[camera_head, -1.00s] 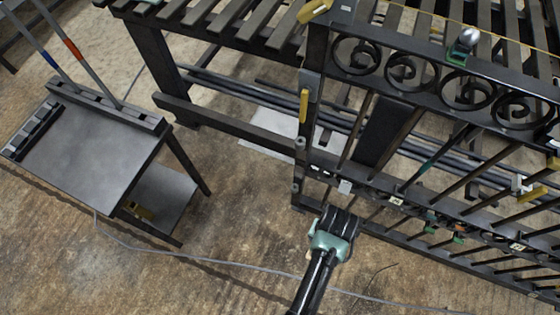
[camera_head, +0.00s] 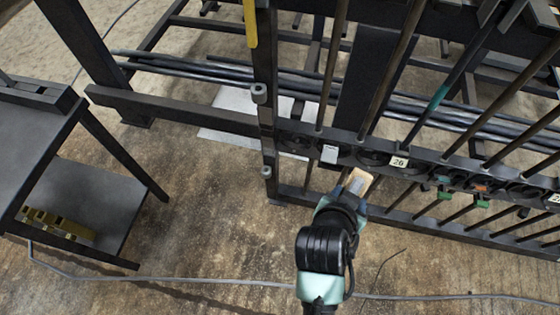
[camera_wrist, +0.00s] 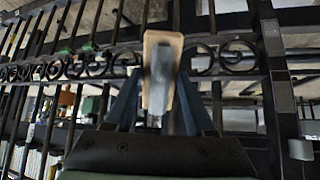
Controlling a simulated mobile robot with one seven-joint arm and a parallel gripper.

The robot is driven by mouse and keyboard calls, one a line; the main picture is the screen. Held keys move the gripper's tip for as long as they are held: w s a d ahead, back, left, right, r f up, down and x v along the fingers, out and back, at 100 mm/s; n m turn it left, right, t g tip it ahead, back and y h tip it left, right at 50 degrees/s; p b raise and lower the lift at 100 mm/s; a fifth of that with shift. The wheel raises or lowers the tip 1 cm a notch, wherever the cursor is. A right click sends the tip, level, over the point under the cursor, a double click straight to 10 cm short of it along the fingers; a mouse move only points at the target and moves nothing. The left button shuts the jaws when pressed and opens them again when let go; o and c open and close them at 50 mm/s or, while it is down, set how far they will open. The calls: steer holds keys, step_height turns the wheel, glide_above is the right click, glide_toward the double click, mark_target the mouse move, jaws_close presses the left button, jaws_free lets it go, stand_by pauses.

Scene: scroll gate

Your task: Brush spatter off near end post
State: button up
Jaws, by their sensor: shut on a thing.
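The gate's near end post (camera_head: 266,110) is a dark upright bar with hinge barrels on its side. What looks like the same post shows at the right in the wrist view (camera_wrist: 281,100). I cannot make out spatter on it. My gripper (camera_head: 345,197) is right of the post's lower part, by the gate's lower rail, apart from the post. It is shut on a pale wooden brush (camera_head: 358,181), which stands upright between the fingers in the wrist view (camera_wrist: 162,62). The brush's bristles cannot be made out.
Dark gate bars and a scroll rail with number tags (camera_head: 399,162) and green clamps (camera_head: 483,203) lie to the right. A dark cart (camera_head: 85,200) with yellow pieces on its lower shelf stands at the left. A grey cable (camera_head: 170,280) crosses the floor.

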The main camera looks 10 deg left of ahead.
steer(key=a+f+n+t+y+b, duration=0.2)
steer(key=a+f+n+t+b, duration=0.3)
steer(key=a+f+b, duration=0.85)
steer(key=w+a+f+m+t+b, duration=0.1)
steer(key=w+a+f+t+b, duration=0.45)
steer(key=a+b, duration=0.7)
steer(key=shift+g, duration=0.25)
steer(key=shift+w+d+f+b, duration=0.15)
steer(key=shift+w+d, duration=0.15)
steer(key=shift+w, duration=0.65)
steer(key=shift+w+d+f+b, duration=0.1)
steer(key=shift+w+d, duration=0.2)
steer(key=shift+w, duration=0.6)
steer(key=shift+w+d+f+b, duration=0.15)
steer(key=shift+w+d, duration=0.15)
steer(key=shift+w, duration=0.65)
steer(key=shift+w+b, duration=0.45)
steer(key=shift+w, duration=0.55)
steer(key=shift+d, duration=0.15)
steer(key=shift+s+d, duration=0.15)
steer(key=shift+d, duration=1.7)
steer(key=shift+f+b, duration=0.1)
steer(key=shift+b, duration=0.35)
